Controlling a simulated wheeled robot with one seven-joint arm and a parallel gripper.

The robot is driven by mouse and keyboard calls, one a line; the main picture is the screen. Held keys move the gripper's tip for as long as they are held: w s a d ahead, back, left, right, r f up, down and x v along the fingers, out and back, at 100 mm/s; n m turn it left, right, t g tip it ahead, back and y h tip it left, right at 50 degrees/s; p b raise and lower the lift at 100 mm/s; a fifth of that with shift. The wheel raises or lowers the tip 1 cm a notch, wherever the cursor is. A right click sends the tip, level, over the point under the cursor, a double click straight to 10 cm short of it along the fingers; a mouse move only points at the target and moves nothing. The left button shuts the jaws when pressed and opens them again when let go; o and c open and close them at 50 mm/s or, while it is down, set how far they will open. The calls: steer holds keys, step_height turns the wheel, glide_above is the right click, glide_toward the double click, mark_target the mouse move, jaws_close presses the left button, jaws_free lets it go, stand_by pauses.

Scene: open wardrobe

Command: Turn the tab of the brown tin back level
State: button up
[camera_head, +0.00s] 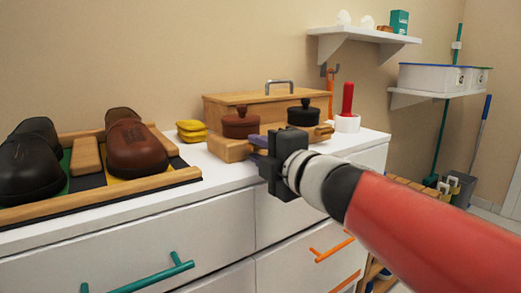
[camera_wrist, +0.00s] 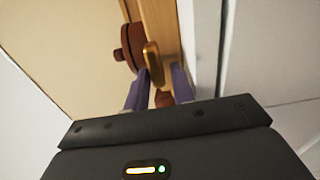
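The brown tin (camera_head: 241,123) has a dark knob and stands in a wooden holder (camera_head: 232,149) on the white dresser. In the head view my gripper (camera_head: 260,141) hides the tab.
A black tin (camera_head: 304,113) stands right of the brown one. A wooden box (camera_head: 282,99) with a metal handle is behind. A red-handled item in a white pot (camera_head: 347,122) is at right, yellow pieces (camera_head: 191,131) and a shoe tray (camera_head: 172,178) at left.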

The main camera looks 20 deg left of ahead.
steer(key=shift+o, duration=0.9)
steer(key=shift+s+d+r, duration=0.1)
steer(key=shift+s+d, duration=0.1)
steer(key=shift+d, duration=0.05)
steer(key=p+v, duration=0.1)
steer(key=v, duration=0.6)
steer(key=shift+s, duration=0.1)
